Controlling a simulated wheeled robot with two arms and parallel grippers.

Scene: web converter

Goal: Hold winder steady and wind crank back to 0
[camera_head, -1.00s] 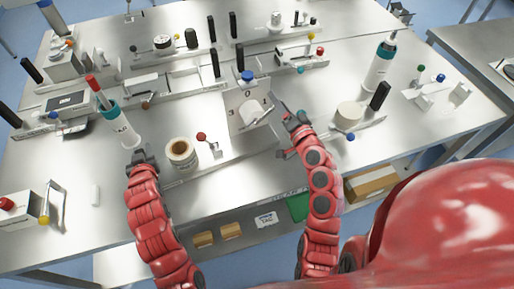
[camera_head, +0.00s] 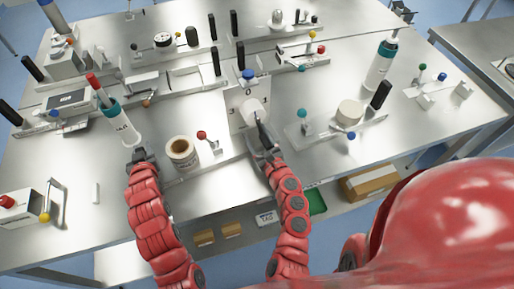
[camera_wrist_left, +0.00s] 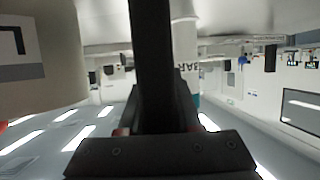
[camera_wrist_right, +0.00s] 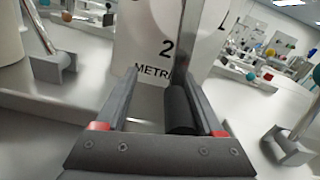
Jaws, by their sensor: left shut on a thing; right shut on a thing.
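The winder's white dial plate (camera_head: 236,112) stands upright near the middle of the table, marked with numbers, with 0 at the top and a blue knob above it. My right gripper (camera_head: 264,150) is in front of the plate's lower right. In the right wrist view its fingers are around the black crank grip (camera_wrist_right: 180,108), below the metal crank arm (camera_wrist_right: 188,35), with the plate's 2 (camera_wrist_right: 165,48) just behind. My left gripper (camera_head: 141,157) is shut at the winder's left end, beside the tape roll (camera_head: 181,152). A dark bar (camera_wrist_left: 152,65) fills its jaws in the left wrist view.
A red-knobbed lever (camera_head: 202,136) stands between roll and plate. A teal-topped bottle (camera_head: 121,124) is behind my left gripper. A fixture with a white disc (camera_head: 350,113) and black handle is to the right.

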